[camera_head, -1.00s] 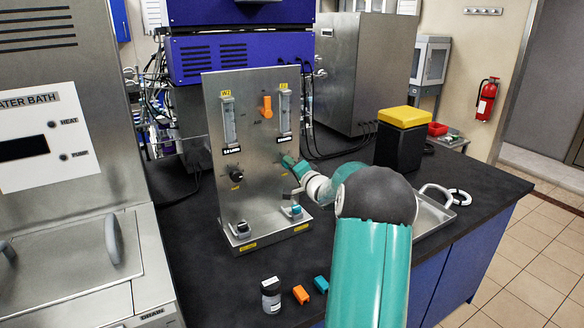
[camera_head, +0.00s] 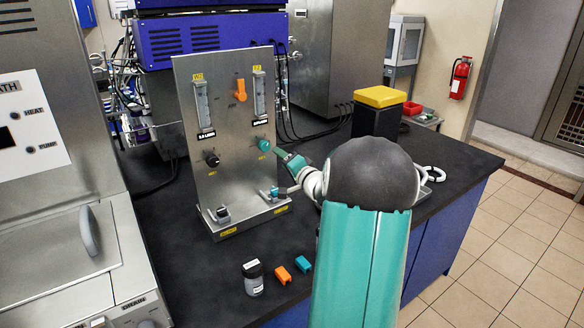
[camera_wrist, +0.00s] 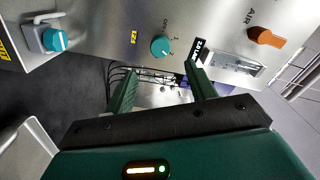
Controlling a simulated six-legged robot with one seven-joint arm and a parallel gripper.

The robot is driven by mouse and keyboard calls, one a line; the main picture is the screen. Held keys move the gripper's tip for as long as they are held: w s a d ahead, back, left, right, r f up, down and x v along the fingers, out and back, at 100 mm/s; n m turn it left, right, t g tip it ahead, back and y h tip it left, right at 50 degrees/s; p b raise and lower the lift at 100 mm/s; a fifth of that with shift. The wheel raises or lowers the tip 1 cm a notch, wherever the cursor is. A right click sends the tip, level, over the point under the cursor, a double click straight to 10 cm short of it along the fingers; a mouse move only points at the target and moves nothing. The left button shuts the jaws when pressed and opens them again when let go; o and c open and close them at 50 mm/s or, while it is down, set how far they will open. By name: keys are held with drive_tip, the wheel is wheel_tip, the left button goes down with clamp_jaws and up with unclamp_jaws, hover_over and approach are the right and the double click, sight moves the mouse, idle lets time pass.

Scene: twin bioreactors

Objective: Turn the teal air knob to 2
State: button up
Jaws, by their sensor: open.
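A round teal knob (camera_head: 263,145) sits on the right side of the upright steel panel (camera_head: 222,180), below the right flow meter (camera_head: 259,95). It also shows in the wrist view (camera_wrist: 160,46), with small markings around it and a yellow label beside it. My gripper (camera_head: 281,153) is just right of the knob in the head view. In the wrist view my gripper (camera_wrist: 160,72) has its two green fingers apart with nothing between them. The knob lies beyond the fingertips, roughly centred between them, with a gap. I cannot read the knob's setting.
An orange knob (camera_head: 240,90) and a black knob (camera_head: 211,159) are on the same panel. A teal-capped fitting (camera_head: 272,192) stands at its lower right. A bottle (camera_head: 253,278) and orange and teal clips (camera_head: 283,274) lie on the dark bench in front.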

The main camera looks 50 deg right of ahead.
drive_tip(key=v, duration=0.4)
drive_tip(key=shift+s+a, duration=0.1)
drive_tip(key=shift+s, duration=0.15)
drive_tip(key=w+a+r+n+g+h, duration=0.1)
drive_tip(key=a+r+n+g, duration=0.2)
drive_tip(key=a, duration=0.7)
drive_tip(key=w+a+r+n+g, duration=0.1)
drive_tip(key=a+r+n+g, duration=0.15)
drive_tip(key=a, duration=0.65)
drive_tip(key=s+a+f+n+g+y, duration=0.2)
drive_tip(key=s+a+n, duration=0.3)
drive_tip(key=s+a, duration=0.5)
drive_tip(key=s+a+f+n+g+y, duration=0.2)
drive_tip(key=s+a, duration=0.8)
drive_tip(key=a, duration=0.6)
drive_tip(key=n+g+y, duration=0.1)
drive_tip(key=n+g, duration=0.1)
drive_tip(key=n, duration=0.1)
drive_tip(key=shift+a+f+y, duration=0.2)
drive_tip(key=shift+f+y, duration=0.1)
drive_tip(key=shift+s, duration=0.1)
